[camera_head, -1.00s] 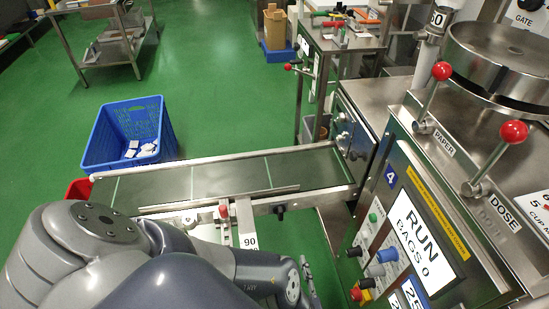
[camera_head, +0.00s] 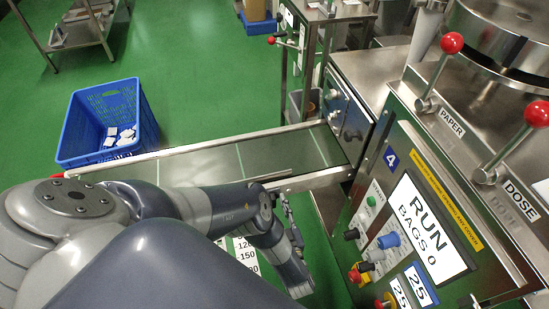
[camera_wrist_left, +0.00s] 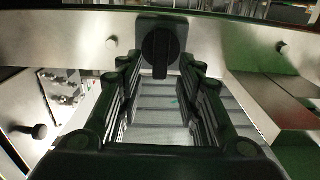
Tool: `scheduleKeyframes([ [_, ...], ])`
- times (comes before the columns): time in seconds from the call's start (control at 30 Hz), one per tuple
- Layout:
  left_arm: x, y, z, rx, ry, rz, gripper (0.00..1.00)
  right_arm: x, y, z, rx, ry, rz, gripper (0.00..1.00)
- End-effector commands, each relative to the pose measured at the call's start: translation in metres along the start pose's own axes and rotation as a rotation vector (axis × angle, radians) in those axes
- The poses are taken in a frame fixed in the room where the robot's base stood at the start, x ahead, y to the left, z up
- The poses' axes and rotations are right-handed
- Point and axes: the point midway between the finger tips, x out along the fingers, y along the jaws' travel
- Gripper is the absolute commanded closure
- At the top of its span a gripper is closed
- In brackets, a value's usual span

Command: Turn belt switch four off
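The belt switch, a black rotary knob (camera_wrist_left: 161,52) on a dark square plate, sits on the metal side rail of the belt in the left wrist view. Its grip bar points up and down. My left gripper (camera_wrist_left: 158,72) is open, with its fingertips on either side of and just below the knob; I cannot tell if they touch it. In the head view my left gripper (camera_head: 288,215) is at the belt's near side, close to the machine marked 4 (camera_head: 391,159), and the knob is hidden there. The conveyor belt (camera_head: 285,153) runs left from that machine. My right gripper is not in view.
The machine's screen (camera_head: 427,228) reads RUN, BAGS 0. Buttons and knobs (camera_head: 388,240) sit beside it, with red-ball levers (camera_head: 452,43) above. A blue crate (camera_head: 108,122) holding white packets stands on the green floor past the belt's left end.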

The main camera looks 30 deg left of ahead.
Motion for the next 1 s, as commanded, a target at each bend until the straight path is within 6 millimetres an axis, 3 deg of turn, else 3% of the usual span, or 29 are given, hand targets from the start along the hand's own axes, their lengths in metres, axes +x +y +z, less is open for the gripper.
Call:
scheduleKeyframes([
  [0.13,0.0115,0.0003,-0.0009,-0.001,0.001,0.001,0.67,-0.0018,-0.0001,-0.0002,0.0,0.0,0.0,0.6],
  [0.43,0.014,0.0004,-0.0003,-0.001,-0.001,0.001,0.67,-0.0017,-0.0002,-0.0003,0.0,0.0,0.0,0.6],
  [0.6,0.0139,0.0004,-0.0004,-0.001,0.0,0.001,1.0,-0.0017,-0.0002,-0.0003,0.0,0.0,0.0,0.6],
  [1.0,0.0137,-0.0002,-0.0003,-0.03,0.0,0.002,1.0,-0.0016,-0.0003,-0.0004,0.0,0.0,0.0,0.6],
])
